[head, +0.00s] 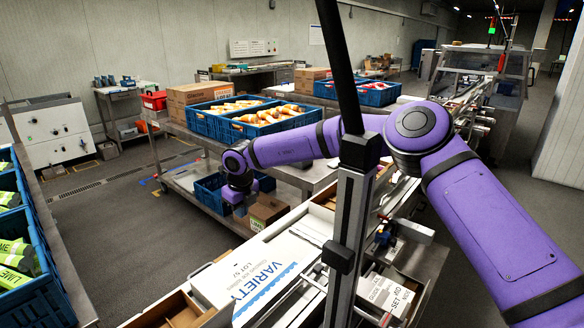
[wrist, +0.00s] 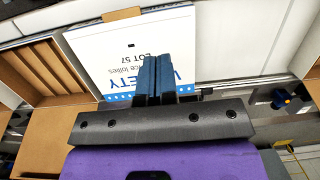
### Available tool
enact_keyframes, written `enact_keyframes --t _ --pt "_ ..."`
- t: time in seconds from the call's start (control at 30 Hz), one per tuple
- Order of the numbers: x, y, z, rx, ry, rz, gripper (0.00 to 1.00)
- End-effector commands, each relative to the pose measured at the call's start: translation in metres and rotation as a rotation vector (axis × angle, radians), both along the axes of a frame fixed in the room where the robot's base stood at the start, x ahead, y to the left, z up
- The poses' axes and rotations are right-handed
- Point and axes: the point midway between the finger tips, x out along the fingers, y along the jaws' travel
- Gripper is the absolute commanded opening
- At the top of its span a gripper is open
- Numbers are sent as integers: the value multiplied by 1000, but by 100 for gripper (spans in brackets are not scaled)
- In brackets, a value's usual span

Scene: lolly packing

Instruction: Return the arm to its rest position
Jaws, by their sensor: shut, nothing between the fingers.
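My gripper (wrist: 155,60) is shut and empty, its two blue fingers side by side in the wrist view. Behind them in that view lies a white printed lid (wrist: 100,45) marked "VARIETY" and "LOT 57". The fingers overlap its printing; I cannot tell how high they are above it. The same lid (head: 240,275) lies at the front centre of the head view. My purple arm (head: 290,148) reaches left across the head view and bends down at its wrist. The fingertips are not clear there.
A compartmented brown carton (wrist: 40,70) is left of the lid in the wrist view. Blue crates (head: 230,118) of lollies stand on a metal table behind. Another blue crate (head: 40,295) with green packs is at the left. A dark post (head: 350,225) stands in front. Floor at left is clear.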

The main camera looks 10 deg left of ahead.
Motion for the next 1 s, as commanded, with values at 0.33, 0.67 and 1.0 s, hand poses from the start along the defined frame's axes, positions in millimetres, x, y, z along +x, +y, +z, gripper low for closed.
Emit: enact_keyframes --t 0.33,0.67,1.0 --pt "46 -31 100 10 -451 199 0" --pt "58 -71 209 -47 -852 497 0" --pt "31 -125 298 -181 -1120 856 0"
